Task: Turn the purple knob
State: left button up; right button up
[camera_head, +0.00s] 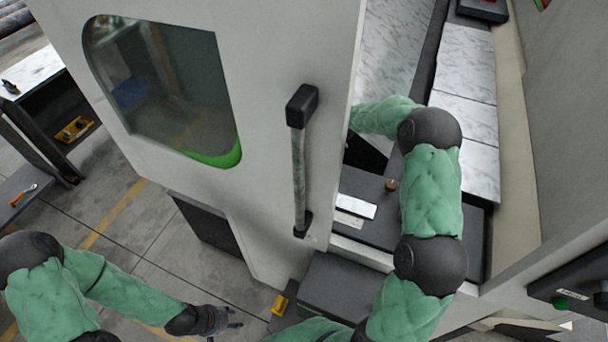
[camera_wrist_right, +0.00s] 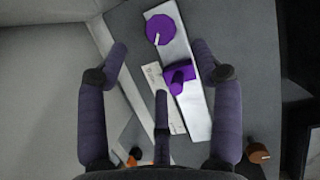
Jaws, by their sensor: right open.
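In the right wrist view, a round purple knob (camera_wrist_right: 160,29) with a white pointer mark sits on a pale metal strip. Just nearer on the same strip is a purple block with a short round handle (camera_wrist_right: 178,79). My right gripper (camera_wrist_right: 160,55) is open, its two fingers on either side of the strip, with nothing between them in its grip. In the head view my right arm reaches behind the machine door, and its gripper is hidden. My left gripper (camera_head: 228,318) hangs low over the floor, empty, its fingers apart.
The white machine door (camera_head: 265,120) with a dark vertical handle (camera_head: 299,165) stands left of my right arm. An orange-brown knob (camera_wrist_right: 258,153) stands near my right finger in the wrist view. Open floor (camera_head: 150,245) lies around my left arm.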

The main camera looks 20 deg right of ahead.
jog(key=x, duration=0.9)
jog(key=shift+f, duration=0.2)
jog(key=shift+r, duration=0.1)
jog(key=c, duration=1.1)
